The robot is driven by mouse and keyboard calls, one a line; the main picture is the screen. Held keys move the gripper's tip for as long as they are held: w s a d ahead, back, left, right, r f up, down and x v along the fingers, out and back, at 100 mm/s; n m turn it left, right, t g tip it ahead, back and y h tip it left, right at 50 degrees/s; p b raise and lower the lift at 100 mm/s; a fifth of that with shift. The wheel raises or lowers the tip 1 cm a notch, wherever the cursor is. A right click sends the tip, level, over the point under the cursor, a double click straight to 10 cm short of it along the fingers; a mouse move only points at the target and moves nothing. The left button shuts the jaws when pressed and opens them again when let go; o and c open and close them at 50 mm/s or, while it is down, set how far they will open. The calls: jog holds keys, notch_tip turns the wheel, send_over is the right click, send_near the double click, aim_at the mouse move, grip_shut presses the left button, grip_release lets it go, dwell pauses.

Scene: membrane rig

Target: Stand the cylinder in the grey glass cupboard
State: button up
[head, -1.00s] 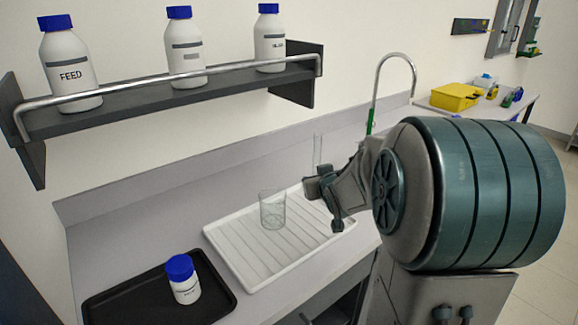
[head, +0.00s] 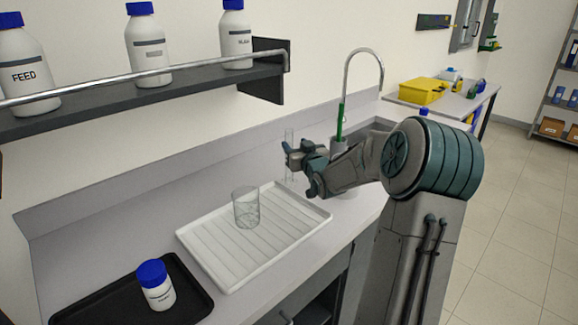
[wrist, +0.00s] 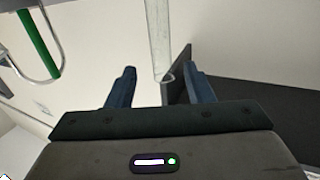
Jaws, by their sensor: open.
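The cylinder (head: 289,137) is a tall, thin clear glass tube, upright at the back of the white ribbed tray in the head view. My gripper (head: 299,174) is beside it and partly covers it. In the wrist view the cylinder (wrist: 158,38) comes down from the top edge, and its end shows between the two fingertips. My gripper (wrist: 160,75) is open there, with a gap on both sides of the tube. I cannot tell how deep the tube is between the fingers. A grey-framed wall unit (head: 468,24), perhaps the grey glass cupboard, is cut off at the top right.
A glass beaker (head: 246,207) stands on the white tray (head: 222,275). A blue-capped bottle (head: 156,287) stands on a black tray (head: 195,309). A shelf (head: 185,95) with several bottles hangs above. A tap (head: 380,75) rises behind my arm. The floor at right is clear.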

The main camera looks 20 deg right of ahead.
aim_at(291, 138)
jog(key=shift+w+r+p, duration=0.2)
jog(key=shift+w+p, duration=0.5)
jog(key=shift+w, duration=2.15)
grip_shut()
